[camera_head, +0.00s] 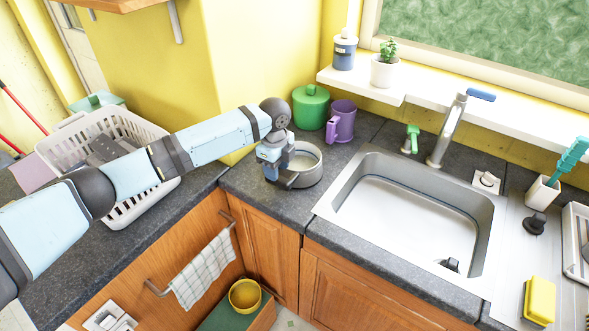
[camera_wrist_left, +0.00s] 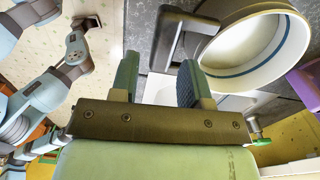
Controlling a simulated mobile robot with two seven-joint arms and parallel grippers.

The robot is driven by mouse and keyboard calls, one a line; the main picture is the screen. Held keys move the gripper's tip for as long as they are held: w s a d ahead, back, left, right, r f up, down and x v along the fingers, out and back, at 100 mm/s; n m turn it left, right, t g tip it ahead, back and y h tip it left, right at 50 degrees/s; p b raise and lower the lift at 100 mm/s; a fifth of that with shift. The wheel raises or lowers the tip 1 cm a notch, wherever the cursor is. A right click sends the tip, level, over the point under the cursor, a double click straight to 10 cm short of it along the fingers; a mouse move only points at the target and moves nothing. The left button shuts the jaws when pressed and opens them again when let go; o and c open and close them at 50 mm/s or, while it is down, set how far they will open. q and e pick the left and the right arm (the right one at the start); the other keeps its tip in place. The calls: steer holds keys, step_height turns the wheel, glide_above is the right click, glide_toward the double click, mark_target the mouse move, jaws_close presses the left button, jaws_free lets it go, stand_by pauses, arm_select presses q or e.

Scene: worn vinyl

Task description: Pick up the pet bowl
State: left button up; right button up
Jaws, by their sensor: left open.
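A yellow bowl (camera_head: 245,294), which looks like the pet bowl, sits low down on a green surface (camera_head: 228,317) in front of the cabinets. My left gripper (camera_head: 282,180) is high above it at counter level, well apart from it. The gripper is open, with space between its fingers (camera_wrist_left: 156,78) in the left wrist view. It is close to the handle (camera_wrist_left: 168,38) of a pale pan (camera_wrist_left: 250,48); I cannot tell whether they touch. The pan (camera_head: 309,165) stands on the counter in the head view.
A white basket (camera_head: 132,125) stands on the left counter. A green canister (camera_head: 310,107) and purple mug (camera_head: 341,121) stand behind the pan, the sink (camera_head: 405,215) to its right. A checked towel (camera_head: 202,272) hangs from a rail (camera_head: 156,287) near the bowl.

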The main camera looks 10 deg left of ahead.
mark_target(279, 184)
arm_select(q)
step_height(279, 184, down, 2)
steer(key=shift+w+f, duration=0.1)
steer(key=shift+f, duration=0.05)
step_height(279, 184, down, 5)
steer(key=shift+w+d+r+p, duration=0.1)
steer(key=shift+w+p, duration=0.05)
steer(key=shift+p, duration=0.4)
steer(key=shift+r, duration=0.1)
jaws_close()
arm_select(e)
steer(key=shift+w+r, duration=0.35)
steer(key=shift+r, duration=0.35)
